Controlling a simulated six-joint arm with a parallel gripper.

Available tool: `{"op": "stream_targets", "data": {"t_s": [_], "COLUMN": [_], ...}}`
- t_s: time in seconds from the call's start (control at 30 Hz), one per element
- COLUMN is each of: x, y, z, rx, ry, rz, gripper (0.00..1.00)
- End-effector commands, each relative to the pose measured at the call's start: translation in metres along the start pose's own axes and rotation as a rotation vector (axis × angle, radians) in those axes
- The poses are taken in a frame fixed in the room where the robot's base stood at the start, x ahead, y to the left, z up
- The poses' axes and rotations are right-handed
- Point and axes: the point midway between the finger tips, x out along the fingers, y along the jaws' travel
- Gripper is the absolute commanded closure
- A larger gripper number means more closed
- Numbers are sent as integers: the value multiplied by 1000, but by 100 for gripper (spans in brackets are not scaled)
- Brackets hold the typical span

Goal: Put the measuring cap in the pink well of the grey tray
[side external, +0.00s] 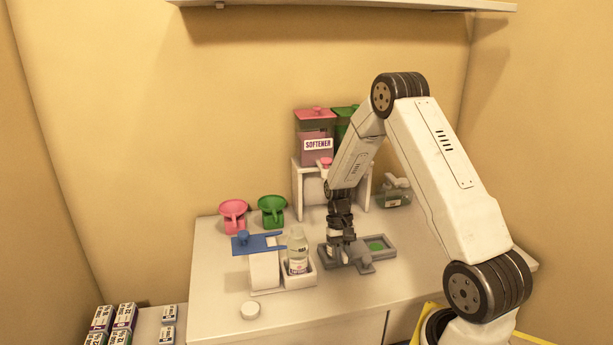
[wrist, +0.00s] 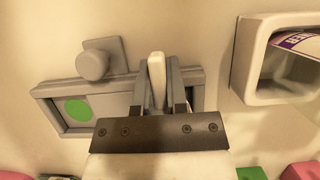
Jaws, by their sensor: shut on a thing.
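The grey tray (side external: 385,240) lies on the counter, right of centre in the side view; it also shows in the wrist view (wrist: 105,92). The well marked with a green disc (wrist: 78,110) is in plain sight at its left end there. My gripper (wrist: 158,85) is over the other end, pointing down, its fingers shut on a white, rounded piece (wrist: 157,68) that looks like the measuring cap. No pink well floor shows; my gripper hides that end. Whether the cap touches the tray I cannot tell.
A grey block with a round knob (wrist: 92,65) adjoins the tray. A clear bottle (side external: 298,250) stands in a white holder left of it. A white disc (side external: 250,310) lies near the counter's front. Pink (side external: 233,212) and green (side external: 271,208) scoops stand behind.

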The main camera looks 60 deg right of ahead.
Motion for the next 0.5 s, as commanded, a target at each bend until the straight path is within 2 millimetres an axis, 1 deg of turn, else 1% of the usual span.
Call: {"op": "stream_targets", "data": {"t_s": [0.27,0.3,0.4,0.5], "x": [2,3,2,2], "y": [0,0,0,0], "z": [-1,-1,-1,-1], "rx": [0,0,0,0], "ry": [-1,-1,0,0], "rz": [0,0,0,0], "gripper": [100,77,48,48]}}
